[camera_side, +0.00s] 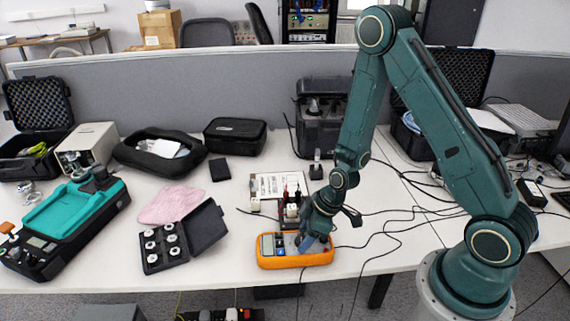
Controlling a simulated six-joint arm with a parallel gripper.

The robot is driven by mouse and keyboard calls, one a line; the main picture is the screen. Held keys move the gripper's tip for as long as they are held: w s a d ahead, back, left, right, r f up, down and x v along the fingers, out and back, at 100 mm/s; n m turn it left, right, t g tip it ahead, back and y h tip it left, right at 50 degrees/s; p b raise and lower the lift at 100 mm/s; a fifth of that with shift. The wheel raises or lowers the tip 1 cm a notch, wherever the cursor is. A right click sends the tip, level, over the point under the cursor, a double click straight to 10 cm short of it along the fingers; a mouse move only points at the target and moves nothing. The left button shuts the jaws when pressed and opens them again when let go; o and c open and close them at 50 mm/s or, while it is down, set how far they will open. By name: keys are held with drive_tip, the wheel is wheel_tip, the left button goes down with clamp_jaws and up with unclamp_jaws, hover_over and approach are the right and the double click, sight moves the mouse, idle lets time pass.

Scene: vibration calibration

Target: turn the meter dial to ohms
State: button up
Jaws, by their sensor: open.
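The meter (275,262) is an orange handheld unit lying flat near the front edge of the table, with its grey display (267,245) at its left end. My gripper (307,243) is open and points down over the right part of the meter. It covers the area where the dial would show, so the dial and its setting are hidden. I cannot tell whether the fingers touch the dial.
Black cables (385,230) run over the table right of the meter. Behind it stand a small device with plugs (291,206) and a white sheet (268,184). An open black case of weights (165,245) lies to the left, with bare table between.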

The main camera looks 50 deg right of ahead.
drive_tip(key=c, duration=1)
drive_tip(key=shift+m, duration=0.5)
drive_tip(key=shift+s+a+m+t+h, duration=0.15)
drive_tip(key=shift+m+h, duration=0.25)
drive_tip(key=shift+m, duration=0.4)
drive_tip(key=shift+w+a+m+t+h, duration=0.15)
drive_tip(key=shift+m+h, duration=0.25)
drive_tip(key=shift+m, duration=0.4)
drive_tip(key=shift+m+h, duration=0.6)
drive_tip(key=shift+m, duration=1.1)
drive_tip(key=o, duration=1)
drive_tip(key=shift+s, duration=0.1)
